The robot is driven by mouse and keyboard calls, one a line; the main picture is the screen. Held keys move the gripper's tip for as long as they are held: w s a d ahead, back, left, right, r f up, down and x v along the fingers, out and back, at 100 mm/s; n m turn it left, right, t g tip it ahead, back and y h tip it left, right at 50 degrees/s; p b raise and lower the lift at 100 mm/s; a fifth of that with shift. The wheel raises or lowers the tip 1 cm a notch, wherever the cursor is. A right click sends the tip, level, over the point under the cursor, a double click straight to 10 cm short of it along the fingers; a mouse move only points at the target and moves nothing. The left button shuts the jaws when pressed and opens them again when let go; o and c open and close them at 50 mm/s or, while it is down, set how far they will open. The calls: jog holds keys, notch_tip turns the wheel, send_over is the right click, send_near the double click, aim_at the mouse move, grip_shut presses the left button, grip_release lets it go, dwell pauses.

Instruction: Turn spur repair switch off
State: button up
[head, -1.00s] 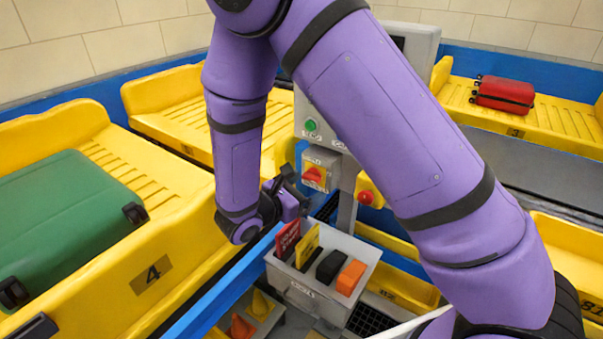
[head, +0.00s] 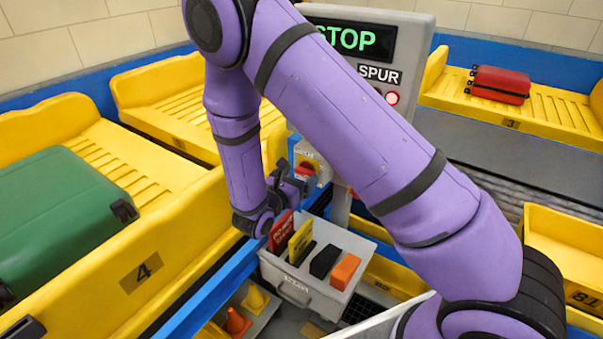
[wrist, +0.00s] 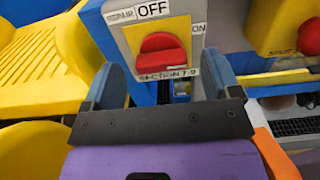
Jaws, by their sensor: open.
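The repair switch box (head: 318,165) is grey, with a yellow plate and a red knob (head: 306,169). In the wrist view the red knob (wrist: 160,52) sits on the yellow plate (wrist: 137,35), with OFF printed above it and ON at its right. The knob's bar looks roughly crosswise; which mark it is set to I cannot tell. My gripper (wrist: 160,82) is open, its two blue-grey fingers spread to either side, below and in front of the knob. Nothing is between them. In the head view my gripper (head: 290,185) is just left of the switch box, partly behind my arm.
A console (head: 420,60) reads STOP in green, with a red light under SPUR. A grey bin (head: 290,285) with red, yellow, black and orange items stands below. Yellow trays surround it, one with a green suitcase (head: 60,215), another with a red one (head: 500,85).

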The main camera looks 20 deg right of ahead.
jog(key=shift+x, duration=0.9)
jog(key=c, duration=0.9)
